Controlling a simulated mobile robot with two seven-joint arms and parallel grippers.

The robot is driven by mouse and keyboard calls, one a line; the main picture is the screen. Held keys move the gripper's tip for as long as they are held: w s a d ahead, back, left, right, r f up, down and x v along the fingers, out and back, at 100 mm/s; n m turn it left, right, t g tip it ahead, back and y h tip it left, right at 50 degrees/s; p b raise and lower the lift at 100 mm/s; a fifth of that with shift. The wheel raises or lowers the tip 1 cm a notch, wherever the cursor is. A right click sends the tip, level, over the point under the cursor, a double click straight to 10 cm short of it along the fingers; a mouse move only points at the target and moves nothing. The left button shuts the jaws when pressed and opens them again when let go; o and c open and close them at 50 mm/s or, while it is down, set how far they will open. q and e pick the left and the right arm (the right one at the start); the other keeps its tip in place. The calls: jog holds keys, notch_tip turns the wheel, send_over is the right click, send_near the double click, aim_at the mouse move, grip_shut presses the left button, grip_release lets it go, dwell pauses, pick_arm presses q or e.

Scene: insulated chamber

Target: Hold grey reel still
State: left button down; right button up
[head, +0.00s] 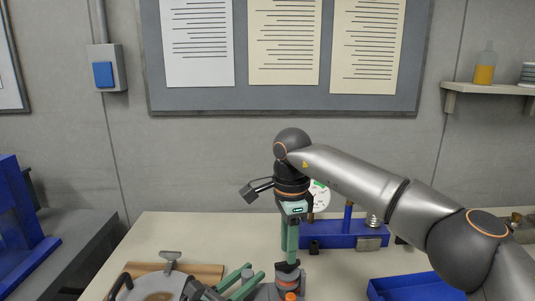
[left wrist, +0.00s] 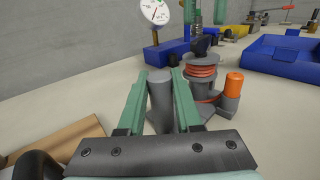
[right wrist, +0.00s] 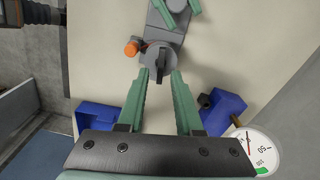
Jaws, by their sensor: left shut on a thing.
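The grey reel (left wrist: 201,88), with reddish cord wound between its flanges, stands upright on a grey base that also carries a plain grey post (left wrist: 160,92) and an orange-topped part (left wrist: 233,84). My left gripper (left wrist: 162,74) is shut on the grey post, one green finger on each side; in the head view it is low in the centre (head: 240,277). My right gripper (right wrist: 162,71) points down over the reel, fingers apart, with the reel's black knob (right wrist: 158,56) just past its tips. In the head view the right gripper (head: 290,252) partly hides the reel (head: 287,277).
A blue fixture (head: 340,241) with a round dial gauge (left wrist: 155,11) stands behind the reel. A blue tray (head: 415,287) is to its right. A brown board (head: 198,272) lies at the left of the table. Pale table surface (head: 180,235) is clear at the back left.

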aim_at(287, 272)
jog(key=shift+f, duration=1.4)
jog(key=shift+c, duration=0.2)
grip_shut()
